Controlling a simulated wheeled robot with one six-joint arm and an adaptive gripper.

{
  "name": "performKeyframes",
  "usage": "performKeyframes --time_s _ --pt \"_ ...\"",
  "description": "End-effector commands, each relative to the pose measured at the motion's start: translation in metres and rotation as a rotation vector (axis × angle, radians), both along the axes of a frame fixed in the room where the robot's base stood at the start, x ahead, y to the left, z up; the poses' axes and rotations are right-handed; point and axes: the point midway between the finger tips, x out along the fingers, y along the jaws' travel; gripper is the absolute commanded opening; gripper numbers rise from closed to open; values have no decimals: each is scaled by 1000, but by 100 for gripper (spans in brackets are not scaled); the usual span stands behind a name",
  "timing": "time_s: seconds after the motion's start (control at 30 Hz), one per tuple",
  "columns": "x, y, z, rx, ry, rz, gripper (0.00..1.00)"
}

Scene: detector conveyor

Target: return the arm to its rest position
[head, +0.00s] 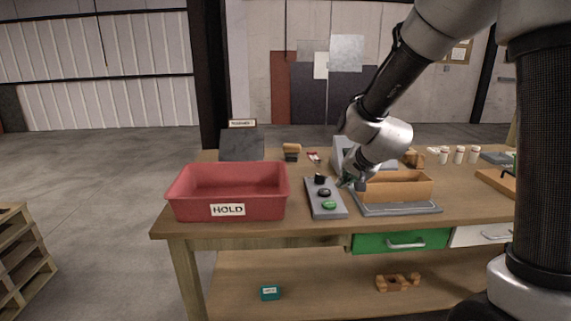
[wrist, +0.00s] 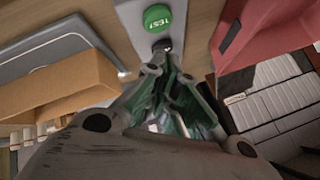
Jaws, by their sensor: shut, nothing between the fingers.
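My gripper (head: 347,182) is shut and empty. In the head view it hangs over the workbench, just above the grey button panel (head: 333,211) and left of the wooden box. My arm reaches down to it from the upper right. In the wrist view the closed fingers of my gripper (wrist: 163,60) point towards the panel, and a green button (wrist: 157,17) marked TEST shows beyond them. The panel also bears dark buttons. I cannot tell whether the fingertips touch the panel.
A red bin (head: 200,208) labelled HOLD stands left of the panel. An open wooden box (head: 398,192) sits on a grey tray (head: 400,209) to the right. Small white bottles (head: 459,155) stand at the back right. The workbench (head: 300,225) has a green drawer (head: 385,241) below.

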Motion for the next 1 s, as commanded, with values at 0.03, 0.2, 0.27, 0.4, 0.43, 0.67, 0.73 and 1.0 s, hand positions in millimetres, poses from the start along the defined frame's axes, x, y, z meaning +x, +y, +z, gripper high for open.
performKeyframes --time_s 0.03,0.2,0.27,0.4,0.43,0.67,0.73,1.0 --pt "-19 -11 25 -13 3 44 0" --pt "-100 -46 77 -116 67 211 0" --pt "-132 -61 90 -163 93 259 0" --pt "-209 -96 108 -277 165 347 0" --pt "-225 -103 110 -300 181 360 0" --pt "-304 -137 114 -419 279 409 0" --pt "-313 -141 115 -433 292 412 0" --pt "-317 -142 114 -439 300 415 0"
